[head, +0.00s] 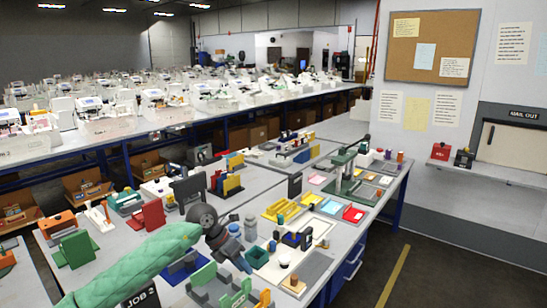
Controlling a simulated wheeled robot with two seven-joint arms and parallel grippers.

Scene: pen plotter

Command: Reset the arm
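My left arm comes in from the lower left in a green quilted sleeve and ends in grey wrist parts over the near bench. My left gripper (238,260) seems to be the blue-grey end pointing down and right; its fingers are too small and dark to tell apart. It is just left of a white flat bed (275,271) with a small black and blue unit (292,239) on it, which may be the plotter. I see nothing clearly held. My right gripper is not in view.
Around the wrist stand a dark green cup (258,257), blue-grey cylinders (250,228) and a green slotted holder (235,294). A green gantry-like stand (345,172) and coloured trays (331,207) are farther back. The aisle floor (425,270) at right is clear.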

